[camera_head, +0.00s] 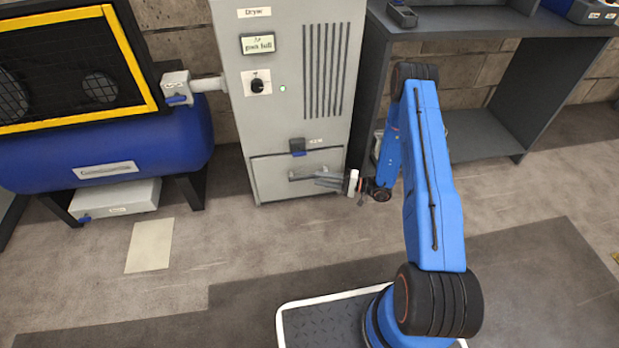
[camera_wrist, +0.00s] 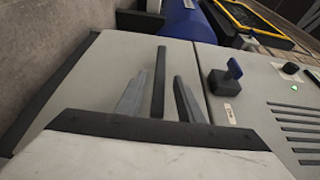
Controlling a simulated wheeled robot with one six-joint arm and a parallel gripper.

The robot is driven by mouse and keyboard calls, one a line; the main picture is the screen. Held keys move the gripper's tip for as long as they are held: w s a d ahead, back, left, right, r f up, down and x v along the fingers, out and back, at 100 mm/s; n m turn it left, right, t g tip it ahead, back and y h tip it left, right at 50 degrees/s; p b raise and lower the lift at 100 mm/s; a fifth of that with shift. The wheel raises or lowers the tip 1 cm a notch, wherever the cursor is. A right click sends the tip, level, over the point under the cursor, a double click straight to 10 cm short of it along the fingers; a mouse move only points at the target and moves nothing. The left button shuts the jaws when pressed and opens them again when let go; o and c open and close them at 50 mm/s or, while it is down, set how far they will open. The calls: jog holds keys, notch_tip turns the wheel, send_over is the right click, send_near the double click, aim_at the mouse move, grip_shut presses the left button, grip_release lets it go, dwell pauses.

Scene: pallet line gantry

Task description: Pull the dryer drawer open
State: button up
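The grey dryer (camera_head: 292,75) stands upright at the back centre, with its drawer (camera_head: 268,178) at the bottom. The drawer front looks flush with the cabinet in both views; it also shows in the wrist view (camera_wrist: 95,85). A dark bar handle (camera_wrist: 159,85) is on the drawer front. My gripper (camera_wrist: 161,77) is open, with one finger on each side of the handle and a visible gap to each. In the head view my gripper (camera_head: 325,180) is at the drawer's right part and partly covers the handle. Whether the fingertips reach past the bar is unclear.
A dark latch with a blue lever (camera_head: 298,147) sits just above the drawer; it also shows in the wrist view (camera_wrist: 226,76). A blue compressor tank (camera_head: 110,150) stands left, and a dark shelf bench (camera_head: 505,70) right. The floor before the drawer is clear.

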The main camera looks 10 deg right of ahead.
aim_at(314, 178)
jog(key=shift+x, duration=2.8)
grip_shut()
